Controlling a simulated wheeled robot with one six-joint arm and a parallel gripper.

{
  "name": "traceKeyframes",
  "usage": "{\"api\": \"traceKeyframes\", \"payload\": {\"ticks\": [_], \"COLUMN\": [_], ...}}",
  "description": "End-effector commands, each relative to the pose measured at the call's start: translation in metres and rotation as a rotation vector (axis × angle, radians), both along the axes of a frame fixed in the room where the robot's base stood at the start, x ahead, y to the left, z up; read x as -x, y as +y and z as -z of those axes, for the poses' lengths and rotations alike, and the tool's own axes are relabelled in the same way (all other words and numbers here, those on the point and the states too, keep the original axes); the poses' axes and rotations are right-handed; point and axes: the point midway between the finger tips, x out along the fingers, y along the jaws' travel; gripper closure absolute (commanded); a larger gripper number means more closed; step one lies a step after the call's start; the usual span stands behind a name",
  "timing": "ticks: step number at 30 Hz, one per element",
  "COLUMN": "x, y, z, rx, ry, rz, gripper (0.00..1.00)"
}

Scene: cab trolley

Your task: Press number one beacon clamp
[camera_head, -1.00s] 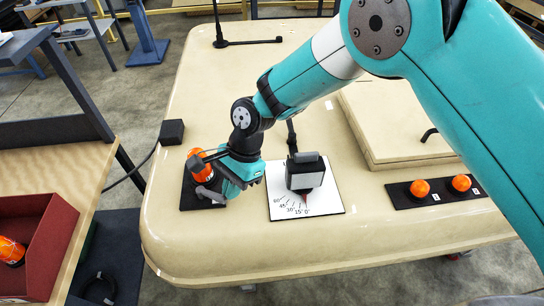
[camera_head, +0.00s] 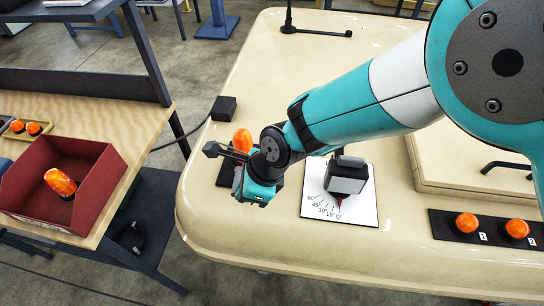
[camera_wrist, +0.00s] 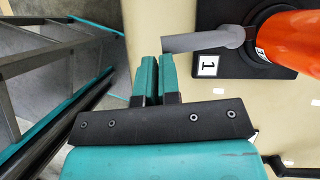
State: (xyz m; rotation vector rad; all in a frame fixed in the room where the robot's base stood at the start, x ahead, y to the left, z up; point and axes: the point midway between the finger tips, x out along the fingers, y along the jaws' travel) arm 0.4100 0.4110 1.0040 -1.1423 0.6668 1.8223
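The orange number one beacon (camera_wrist: 286,38) stands on a black base plate (camera_wrist: 225,14) marked with a white "1" label at the upper right of the wrist view. Its grey clamp lever (camera_wrist: 203,39) sticks out to the left. My gripper (camera_wrist: 158,60) is shut and empty, its two teal fingers side by side with a thin gap. In the picture the fingertips lie just below the lever's free end; I cannot tell whether they touch. In the head view my wrist partly hides the beacon (camera_head: 242,139), and the lever is not clear.
A tilting lamp on a white angle card (camera_head: 355,212) stands right of the beacon. Two more orange beacons (camera_head: 466,223) sit on a black strip (camera_head: 440,226) further right. A small black box (camera_head: 223,109) is behind. A red bin (camera_head: 95,205) holding a beacon is on the left bench.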

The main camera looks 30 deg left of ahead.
Motion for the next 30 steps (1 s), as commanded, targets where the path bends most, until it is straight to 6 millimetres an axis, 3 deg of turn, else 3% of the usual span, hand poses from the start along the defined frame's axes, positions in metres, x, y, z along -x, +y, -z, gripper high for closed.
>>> {"api": "traceKeyframes", "payload": {"ticks": [25, 30], "x": [0.0107, 0.0107], "y": [0.0042, -0.0032], "z": [0.003, 0.0041], "rx": [0.009, 0.011], "ry": [0.008, 0.01], "rz": [-0.01, -0.01], "gripper": [1.0, 1.0]}}
